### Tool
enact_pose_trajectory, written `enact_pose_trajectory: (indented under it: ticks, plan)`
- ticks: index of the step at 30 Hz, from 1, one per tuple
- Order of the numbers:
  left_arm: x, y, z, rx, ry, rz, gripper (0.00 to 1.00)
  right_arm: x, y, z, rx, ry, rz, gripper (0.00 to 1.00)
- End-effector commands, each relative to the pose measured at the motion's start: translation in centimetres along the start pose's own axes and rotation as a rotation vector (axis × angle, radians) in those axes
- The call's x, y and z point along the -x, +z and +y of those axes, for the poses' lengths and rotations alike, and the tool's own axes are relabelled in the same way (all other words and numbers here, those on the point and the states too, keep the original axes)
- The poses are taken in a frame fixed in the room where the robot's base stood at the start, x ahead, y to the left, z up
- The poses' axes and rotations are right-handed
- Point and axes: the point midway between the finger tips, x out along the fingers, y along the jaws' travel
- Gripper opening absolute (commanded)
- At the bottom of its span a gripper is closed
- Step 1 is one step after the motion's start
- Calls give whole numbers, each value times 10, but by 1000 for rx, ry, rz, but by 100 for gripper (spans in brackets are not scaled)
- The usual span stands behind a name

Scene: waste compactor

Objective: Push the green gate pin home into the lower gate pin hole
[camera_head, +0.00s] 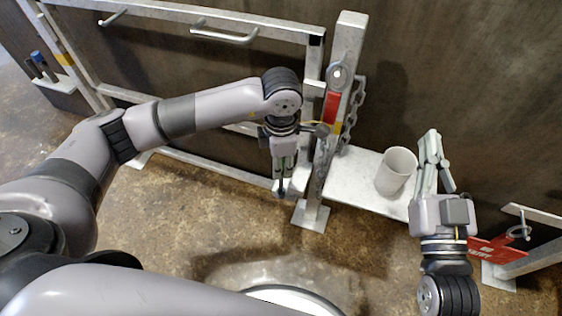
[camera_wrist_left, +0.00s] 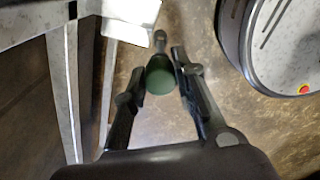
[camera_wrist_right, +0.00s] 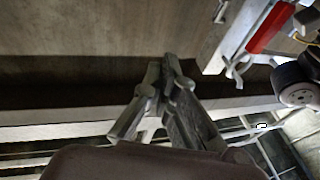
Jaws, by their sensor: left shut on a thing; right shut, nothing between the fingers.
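The green gate pin has a dark green round handle (camera_wrist_left: 160,82) and a thin grey shaft pointing away from the left wrist. My left gripper (camera_head: 281,183) is shut on it, fingers pointing down, beside the foot of the gate post. In the left wrist view, the pin's tip appears next to the corner of a pale bracket (camera_wrist_left: 132,20); contact cannot be told. The bracket (camera_head: 293,185) also shows low by the gate in the head view. The lower pin hole cannot be made out. My right gripper (camera_head: 434,138) is shut and empty beside a white cup.
The white cup (camera_head: 396,171) stands on a pale shelf (camera_head: 350,180) right of the post (camera_head: 342,50). The gate frame (camera_head: 190,14) spans the left. A red sign (camera_head: 492,251) is at the right.

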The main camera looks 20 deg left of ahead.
Motion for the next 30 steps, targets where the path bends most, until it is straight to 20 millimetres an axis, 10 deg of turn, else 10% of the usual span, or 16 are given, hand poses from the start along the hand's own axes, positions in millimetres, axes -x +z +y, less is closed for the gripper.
enact_pose_trajectory:
  ticks: [30]
  plan:
    - [0,0,0,0,1,0,0,0,-9,-2,-3,-5,50,0]
